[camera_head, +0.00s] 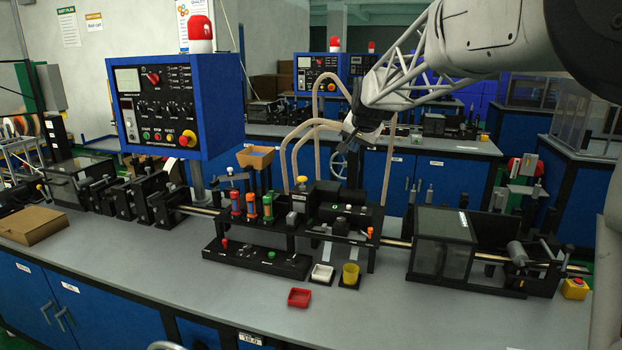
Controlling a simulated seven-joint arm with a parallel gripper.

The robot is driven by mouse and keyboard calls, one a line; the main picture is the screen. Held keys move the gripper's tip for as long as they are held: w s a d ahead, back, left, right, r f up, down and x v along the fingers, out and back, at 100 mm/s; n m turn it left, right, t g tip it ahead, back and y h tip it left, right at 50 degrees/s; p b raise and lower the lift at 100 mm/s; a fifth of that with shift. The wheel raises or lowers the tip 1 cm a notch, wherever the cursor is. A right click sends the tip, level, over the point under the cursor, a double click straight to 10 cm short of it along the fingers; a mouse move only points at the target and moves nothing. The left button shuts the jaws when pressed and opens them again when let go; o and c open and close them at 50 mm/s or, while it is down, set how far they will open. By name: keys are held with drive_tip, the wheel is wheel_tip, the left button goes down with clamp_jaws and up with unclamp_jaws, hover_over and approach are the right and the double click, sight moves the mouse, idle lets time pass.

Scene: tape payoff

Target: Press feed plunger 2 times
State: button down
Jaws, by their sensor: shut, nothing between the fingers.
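A black tape machine (352,218) stands on the middle of the grey bench. No part is clearly labelled as the feed plunger. Candidates are a yellow-capped post (301,181) on the machine, and a red knob (225,243) and a green knob (271,255) on a low black base in front. My gripper (347,137) is shut and empty. It hangs in the air above the machine, pointing down and left, and appears apart from it. Its fingertips are small and dark in this view.
Beige hoses (317,125) arch close by my gripper. A blue control box (175,106) stands at the left. The bench front (400,325) is clear.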

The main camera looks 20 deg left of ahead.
drive_tip(key=y, duration=0.2)
hover_over(304, 177)
drive_tip(key=shift+t, duration=0.4)
wheel_tip(304, 177, down, 4)
drive_tip(key=shift+a+f, duration=0.1)
drive_tip(key=shift+f, duration=4.3)
